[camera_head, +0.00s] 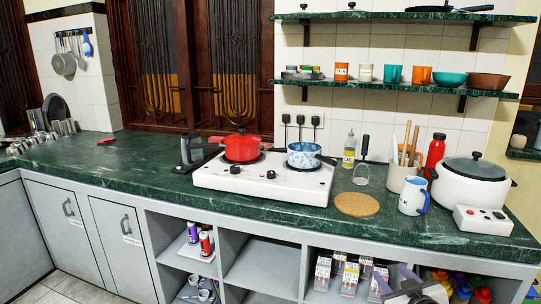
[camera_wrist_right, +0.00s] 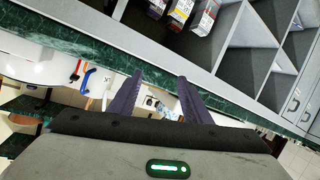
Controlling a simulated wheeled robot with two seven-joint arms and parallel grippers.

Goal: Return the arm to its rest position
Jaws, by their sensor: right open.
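My right gripper (camera_head: 398,280) shows at the bottom edge of the head view, in front of the open shelves below the counter. In the wrist view its two purple-grey fingers (camera_wrist_right: 160,92) are spread apart with nothing between them. The counter's green edge (camera_wrist_right: 100,55) passes behind the fingers in that view, which looks upside down. The gripper appears clear of the counter. Most of my right arm is out of the picture. My left gripper and arm are not in view.
A green marble counter (camera_head: 120,160) holds a white stove (camera_head: 265,185) with a red pot (camera_head: 241,147) and a blue-white pot (camera_head: 304,155). A white mug (camera_head: 411,197) and white cooker (camera_head: 468,187) stand right. Boxes (camera_head: 338,272) sit on the shelves below.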

